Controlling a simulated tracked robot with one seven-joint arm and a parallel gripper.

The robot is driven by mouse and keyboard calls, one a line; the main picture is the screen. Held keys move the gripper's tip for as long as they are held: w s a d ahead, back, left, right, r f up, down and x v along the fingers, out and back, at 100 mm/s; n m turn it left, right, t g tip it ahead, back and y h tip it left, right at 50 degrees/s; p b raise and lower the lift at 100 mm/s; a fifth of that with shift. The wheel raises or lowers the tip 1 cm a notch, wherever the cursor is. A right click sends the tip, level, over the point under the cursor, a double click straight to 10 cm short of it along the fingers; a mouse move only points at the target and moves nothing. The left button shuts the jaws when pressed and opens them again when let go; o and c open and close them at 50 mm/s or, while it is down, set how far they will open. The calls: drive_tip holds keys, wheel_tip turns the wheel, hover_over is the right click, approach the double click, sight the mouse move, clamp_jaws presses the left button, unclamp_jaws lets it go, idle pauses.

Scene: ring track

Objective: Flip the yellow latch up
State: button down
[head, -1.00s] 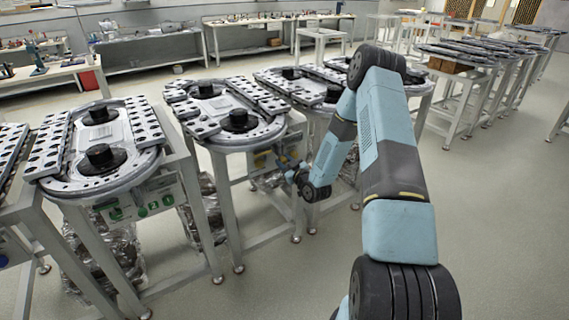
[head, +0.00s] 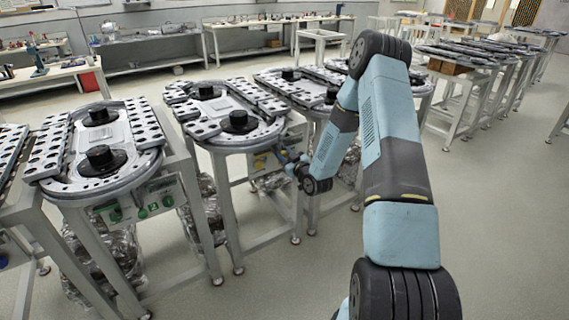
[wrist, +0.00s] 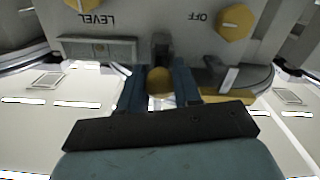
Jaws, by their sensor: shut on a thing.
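The yellow latch (wrist: 160,82) shows in the wrist view as a rounded yellow end below a dark bracket on a grey panel (wrist: 140,30). My gripper (wrist: 161,88) has its two blue fingers on either side of this yellow end, shut on it. The fingers hide the latch's sides, so its full shape and tilt cannot be told. In the head view my gripper (head: 283,155) is at the panel under the middle ring-track table (head: 240,143), and the latch is too small to make out there.
Yellow knobs (wrist: 238,22) sit on the panel near the upside-down words OFF and LEVEL. A grey lever (wrist: 229,78) and a yellow piece (wrist: 236,94) are right of my fingers. Table legs (head: 228,210) stand close left of my arm. Open floor (head: 500,230) lies right.

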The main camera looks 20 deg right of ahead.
sight(285, 151)
drive_tip(key=shift+r, duration=1.5)
drive_tip(key=c, duration=0.8)
unclamp_jaws()
drive_tip(key=shift+s+d, duration=0.1)
drive_tip(key=v, duration=1.3)
drive_tip(key=shift+s+d, duration=0.1)
drive_tip(key=shift+s, duration=0.15)
